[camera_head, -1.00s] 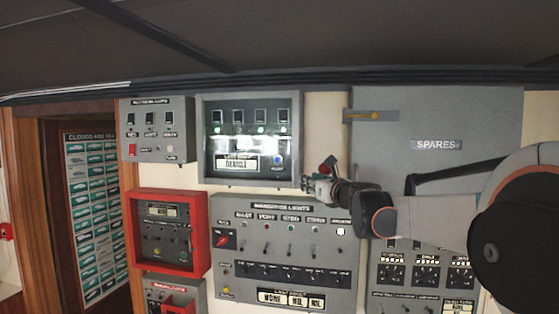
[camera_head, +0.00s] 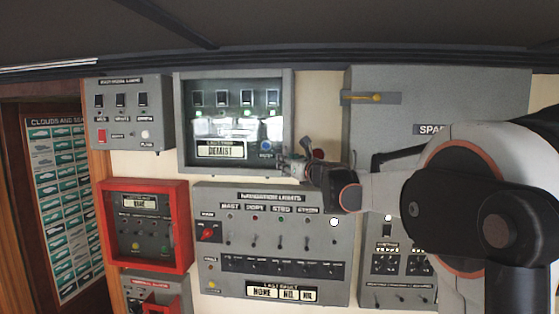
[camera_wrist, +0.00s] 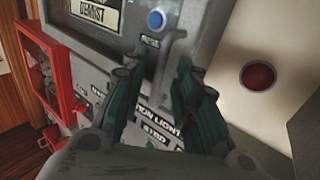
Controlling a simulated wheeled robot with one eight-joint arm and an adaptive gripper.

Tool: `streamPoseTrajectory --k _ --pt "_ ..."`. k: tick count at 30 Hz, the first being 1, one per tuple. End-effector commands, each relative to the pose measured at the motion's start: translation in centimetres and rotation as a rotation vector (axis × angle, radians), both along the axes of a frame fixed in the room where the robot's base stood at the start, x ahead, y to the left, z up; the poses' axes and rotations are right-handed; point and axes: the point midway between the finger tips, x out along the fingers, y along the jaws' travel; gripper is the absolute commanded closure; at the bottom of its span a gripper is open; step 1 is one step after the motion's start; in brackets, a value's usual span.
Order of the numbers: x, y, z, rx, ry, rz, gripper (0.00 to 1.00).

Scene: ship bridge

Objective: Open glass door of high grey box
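The high grey box (camera_head: 288,110) hangs in the upper middle of the wall. Its glass door (camera_head: 230,122) looks shut, with switches, green lights and a "DEMIST" label behind it. My gripper (camera_head: 286,163) is at the box's lower right corner. In the wrist view the box's grey frame (camera_wrist: 205,22) shows at the top, with a grey curved handle (camera_wrist: 176,45) on it. The two fingers of my gripper (camera_wrist: 164,66) are apart, their tips close to the handle's lower part. I cannot tell whether they touch it.
The navigation lights panel (camera_head: 270,205) is just below the box. A red-framed box (camera_head: 184,225) is at lower left, a small grey switch box (camera_head: 130,110) at left. A SPARES cabinet (camera_head: 430,95) stands right. A round red button (camera_wrist: 258,76) is on the pale wall right of the handle.

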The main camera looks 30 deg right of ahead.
Motion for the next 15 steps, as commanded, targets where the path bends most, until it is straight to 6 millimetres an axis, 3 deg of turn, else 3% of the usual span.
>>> streamPoseTrajectory --k 11,15 --pt "0.19 -0.12 -0.01 0.000 0.000 -0.002 0.72" --pt "0.19 -0.12 -0.01 0.000 0.000 -0.002 1.00"
